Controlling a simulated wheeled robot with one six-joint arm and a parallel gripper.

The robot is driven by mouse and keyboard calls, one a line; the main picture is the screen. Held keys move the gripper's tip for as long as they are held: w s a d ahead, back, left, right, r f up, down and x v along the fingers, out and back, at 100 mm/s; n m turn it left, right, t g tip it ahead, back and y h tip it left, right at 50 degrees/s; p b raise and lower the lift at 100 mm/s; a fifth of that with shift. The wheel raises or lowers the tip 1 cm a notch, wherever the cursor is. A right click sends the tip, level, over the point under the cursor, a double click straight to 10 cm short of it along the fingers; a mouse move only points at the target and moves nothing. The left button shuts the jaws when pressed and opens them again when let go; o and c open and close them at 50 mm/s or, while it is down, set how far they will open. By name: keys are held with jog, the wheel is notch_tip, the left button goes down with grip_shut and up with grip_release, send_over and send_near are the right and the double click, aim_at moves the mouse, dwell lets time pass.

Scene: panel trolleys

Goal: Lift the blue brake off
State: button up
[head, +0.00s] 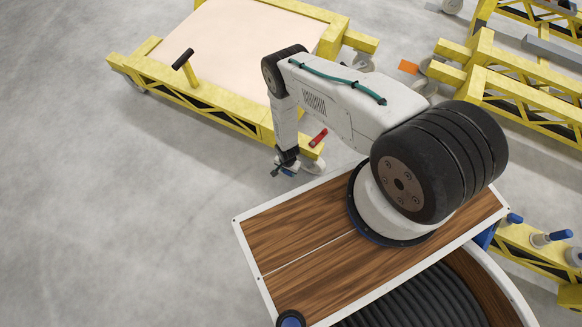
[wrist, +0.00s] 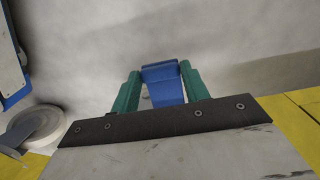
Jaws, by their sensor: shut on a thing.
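The blue brake (wrist: 164,82) is a flat blue lever between the two green fingers of my gripper (wrist: 161,88) in the wrist view. The fingers press on it from both sides, so the gripper is shut on it. In the head view my gripper (head: 285,168) points down beside the near corner of the yellow trolley (head: 222,110), low by a caster. There the brake is mostly hidden by the gripper, with only a bit of blue showing. How far the lever is tilted cannot be told.
A red-ended handle (head: 318,137) sits at the same corner, close to my gripper. A black-topped push handle (head: 183,60) stands on the trolley's left side. More yellow trolleys (head: 515,80) stand on the right. The grey floor (head: 110,210) on the left is clear.

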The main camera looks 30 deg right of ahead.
jog(key=shift+w+d+r, duration=0.15)
jog(key=shift+r, duration=0.3)
jog(key=shift+w+d+r, duration=0.1)
jog(key=shift+d+r, duration=0.05)
jog(key=shift+r, duration=0.25)
jog(key=shift+w+d+r, duration=0.2)
jog(key=shift+d+r, duration=0.1)
jog(key=shift+r, duration=0.1)
jog(key=o, duration=1.1)
jog(key=shift+w+r, duration=0.1)
jog(key=shift+r, duration=0.45)
jog(key=r, duration=0.2)
jog(key=d+r, duration=0.1)
jog(key=r, duration=0.1)
jog(key=w+r, duration=0.1)
jog(key=r, duration=0.1)
jog(key=shift+d+r, duration=0.15)
jog(key=shift+d, duration=0.2)
